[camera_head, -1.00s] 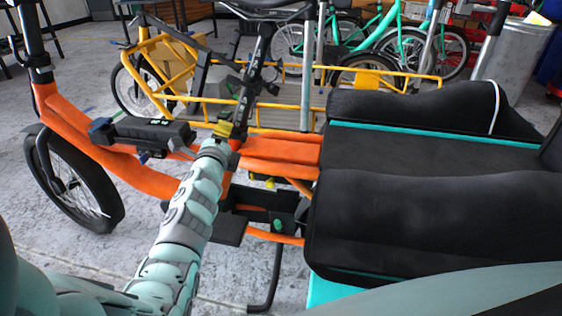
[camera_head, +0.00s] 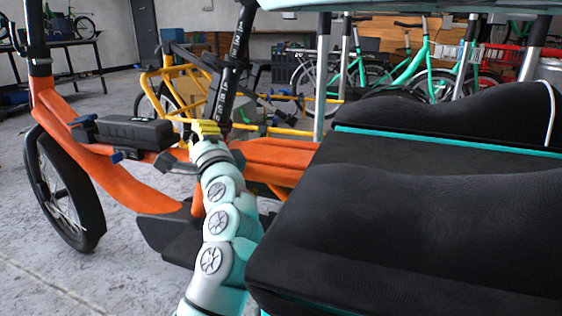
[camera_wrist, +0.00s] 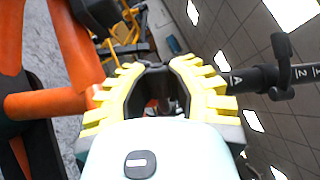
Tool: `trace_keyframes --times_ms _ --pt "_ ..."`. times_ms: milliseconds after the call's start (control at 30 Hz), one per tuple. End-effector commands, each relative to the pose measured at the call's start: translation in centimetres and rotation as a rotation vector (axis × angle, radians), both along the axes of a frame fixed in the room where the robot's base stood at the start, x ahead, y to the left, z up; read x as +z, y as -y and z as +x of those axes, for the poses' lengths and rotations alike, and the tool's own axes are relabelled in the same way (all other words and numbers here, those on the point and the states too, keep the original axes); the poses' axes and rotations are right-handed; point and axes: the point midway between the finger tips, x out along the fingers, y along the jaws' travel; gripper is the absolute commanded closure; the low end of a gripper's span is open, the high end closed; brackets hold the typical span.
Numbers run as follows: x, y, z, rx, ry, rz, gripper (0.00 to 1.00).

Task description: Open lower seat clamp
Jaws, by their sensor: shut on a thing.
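The orange cargo bike (camera_head: 115,175) stands across the head view. Its black seat post (camera_head: 228,70) with white marks rises from the frame; it also shows at right in the wrist view (camera_wrist: 300,75). My gripper (camera_head: 207,130) is at the foot of the post. In the wrist view its yellow fingers (camera_wrist: 153,68) close around a dark part, seemingly the lower seat clamp (camera_wrist: 156,88). The fingers hide most of it, so I cannot tell whether its lever is open. A black clamp or lever (camera_wrist: 282,60) sits farther along the post.
The black padded cargo seats (camera_head: 420,210) fill the right side, close to my arm. A black battery (camera_head: 133,131) lies on the frame at left. A yellow cargo bike (camera_head: 190,80) and teal bikes (camera_head: 405,72) stand behind. The floor at lower left is clear.

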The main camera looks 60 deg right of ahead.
Motion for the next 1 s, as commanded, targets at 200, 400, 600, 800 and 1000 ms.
trace_keyframes --times_ms 200,400,600,800,1000 --pt "-0.23 0.05 -0.79 0.066 0.012 -0.027 1.00" --pt "-0.04 0.03 -0.93 0.092 0.014 -0.035 1.00" --pt "0.05 -0.04 -0.89 0.097 0.014 -0.036 1.00" --pt "0.08 -0.07 -0.86 0.097 0.015 -0.035 0.84" --pt "-0.01 -0.08 -0.81 0.098 0.014 -0.035 0.64"
